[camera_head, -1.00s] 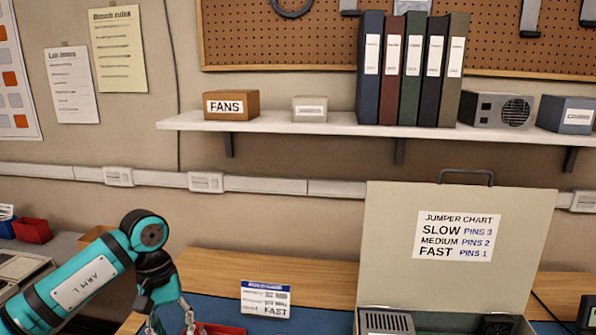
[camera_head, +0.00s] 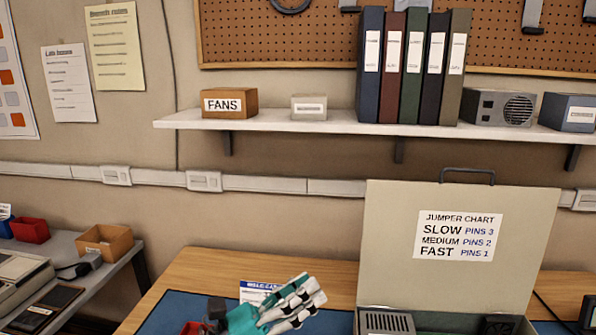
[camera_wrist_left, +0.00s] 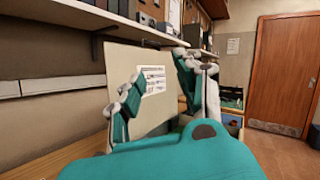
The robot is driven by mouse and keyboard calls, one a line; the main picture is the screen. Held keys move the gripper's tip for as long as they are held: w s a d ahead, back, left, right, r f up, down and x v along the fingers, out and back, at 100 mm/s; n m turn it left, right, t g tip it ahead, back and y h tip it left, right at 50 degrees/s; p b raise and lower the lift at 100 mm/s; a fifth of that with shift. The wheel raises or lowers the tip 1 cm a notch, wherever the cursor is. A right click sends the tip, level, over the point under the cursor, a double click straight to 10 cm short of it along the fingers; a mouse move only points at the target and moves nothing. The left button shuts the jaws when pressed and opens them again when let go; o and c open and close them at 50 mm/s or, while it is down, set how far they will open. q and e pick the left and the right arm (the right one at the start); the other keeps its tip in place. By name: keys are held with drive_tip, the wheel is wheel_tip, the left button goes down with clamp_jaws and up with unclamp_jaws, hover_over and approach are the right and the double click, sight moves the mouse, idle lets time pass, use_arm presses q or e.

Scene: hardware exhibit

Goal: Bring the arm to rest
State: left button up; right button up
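My left gripper (camera_head: 308,290) shows at the bottom centre of the head view, teal with white and black fingers, pointing up and to the right. It stands in front of the bench and partly covers the small card (camera_head: 258,288). In the left wrist view its two fingers (camera_wrist_left: 158,72) are spread apart with nothing between them, so it is open and empty. Beyond them is the upright lid (camera_wrist_left: 128,70) with its chart. The rest of my left arm is out of the head view. My right gripper is in neither view.
The open case's lid (camera_head: 385,240) stands right of the gripper. A grey vented unit (camera_head: 387,324) is in the case. A shelf (camera_head: 300,124) runs above. A side table with bins (camera_head: 105,241) is at left.

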use_arm(q)
drive_tip(key=w+a+f+n+t+y, duration=0.2)
drive_tip(key=a+f+n+t+y, duration=0.2)
drive_tip(key=a+n+y, duration=0.65)
drive_tip(key=w+a+f+n+t+y, duration=0.1)
drive_tip(key=a+f+n+t+y, duration=0.3)
drive_tip(key=n, duration=1.1)
drive_tip(key=s+a+f+n+g+y, duration=0.2)
drive_tip(key=f+n+y, duration=0.1)
drive_tip(key=f+n, duration=0.15)
drive_tip(key=s+a+f+n+g+y, duration=0.2)
drive_tip(key=s+f+n+y, duration=0.15)
drive_tip(key=f, duration=0.25)
drive_tip(key=s+a+f+n+g, duration=0.1)
drive_tip(key=s+f+n+g, duration=0.3)
drive_tip(key=s, duration=0.3)
drive_tip(key=s+a+f+n+g+h, duration=0.1)
drive_tip(key=s+f+n+g, duration=0.15)
drive_tip(key=s+f, duration=0.4)
drive_tip(key=s+a+f+n+g, duration=0.1)
drive_tip(key=s+f+n+g, duration=0.25)
drive_tip(key=s, duration=0.55)
wheel_tip(320, 180, down, 25)
drive_tip(key=g, duration=0.2)
drive_tip(key=s+a+f+m+g, duration=0.1)
drive_tip(key=s+a+f, duration=0.1)
drive_tip(key=s+f, duration=1.5)
drive_tip(key=shift+a, duration=0.35)
